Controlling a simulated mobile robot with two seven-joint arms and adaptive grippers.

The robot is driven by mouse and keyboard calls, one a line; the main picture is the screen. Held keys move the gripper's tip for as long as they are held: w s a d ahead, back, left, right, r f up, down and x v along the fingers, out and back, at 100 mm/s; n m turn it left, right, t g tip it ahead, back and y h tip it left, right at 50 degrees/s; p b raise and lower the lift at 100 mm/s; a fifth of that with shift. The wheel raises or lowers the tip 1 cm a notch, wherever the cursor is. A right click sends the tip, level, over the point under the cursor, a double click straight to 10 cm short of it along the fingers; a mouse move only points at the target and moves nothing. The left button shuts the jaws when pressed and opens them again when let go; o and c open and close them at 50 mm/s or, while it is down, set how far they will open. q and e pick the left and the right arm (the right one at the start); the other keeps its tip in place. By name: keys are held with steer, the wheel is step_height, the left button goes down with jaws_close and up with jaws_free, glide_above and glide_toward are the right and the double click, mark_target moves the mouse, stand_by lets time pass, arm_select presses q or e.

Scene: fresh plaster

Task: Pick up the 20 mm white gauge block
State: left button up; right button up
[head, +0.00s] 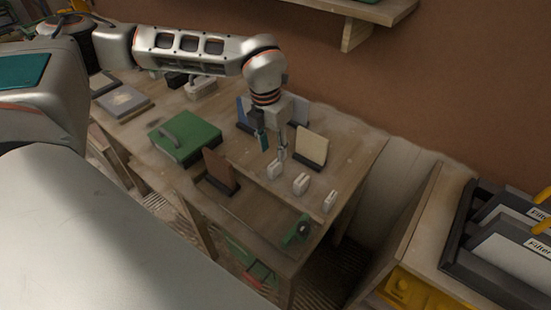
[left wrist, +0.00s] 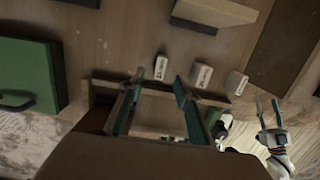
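Three small white gauge blocks stand in a row on the wooden table: one nearest my gripper (head: 274,170), a middle one (head: 301,184) and one near the table's right edge (head: 329,201). The left wrist view shows them as a left block (left wrist: 160,66), a middle block (left wrist: 201,77) and a right block (left wrist: 236,83). Their markings are too small to read, so I cannot tell which is 20 mm. My left gripper (head: 273,148) is open and empty, pointing down just above the nearest block. My right gripper (left wrist: 268,105) appears open and empty, off to the right in the left wrist view.
A green case (head: 186,138) lies left of my left gripper. A brown upright panel (head: 221,170) and a cream upright panel (head: 312,148) flank the blocks. A green-and-black tool (head: 298,230) lies at the front edge. A side bench holds dark bins (head: 455,262).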

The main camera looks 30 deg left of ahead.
mark_target(275, 163)
arm_select(q)
steer(key=shift+d+f, duration=0.1)
steer(key=shift+f, duration=1.4)
steer(key=shift+w+f, duration=0.2)
steer(key=shift+f, duration=1)
steer(key=shift+w+f, duration=0.2)
steer(key=shift+f, duration=0.95)
jaws_close()
